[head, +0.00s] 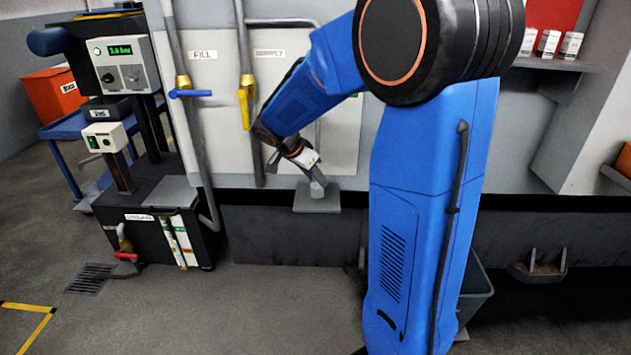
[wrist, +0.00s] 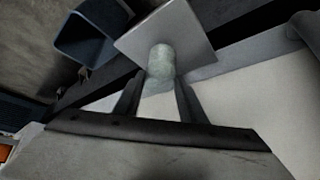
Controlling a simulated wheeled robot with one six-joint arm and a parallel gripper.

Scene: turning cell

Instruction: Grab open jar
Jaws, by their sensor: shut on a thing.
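The jar (wrist: 160,62) is a small, pale grey-green cylinder in front of a square light-grey plate. My gripper (wrist: 160,88) has its two dark fingers on either side of the jar and is shut on it. In the head view, the jar (head: 317,189) shows small at the end of my gripper (head: 312,176), just above the grey plate (head: 317,203) by the machine's front. I cannot tell whether the jar touches the plate. The jar's opening is not clear in either view.
A valve with a yellow handle (head: 245,105) and one with a blue handle (head: 190,94) are on pipes left of my arm. A black tank unit (head: 150,228) stands at left. A grey bin (wrist: 92,32) shows at upper left in the wrist view. The front floor is clear.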

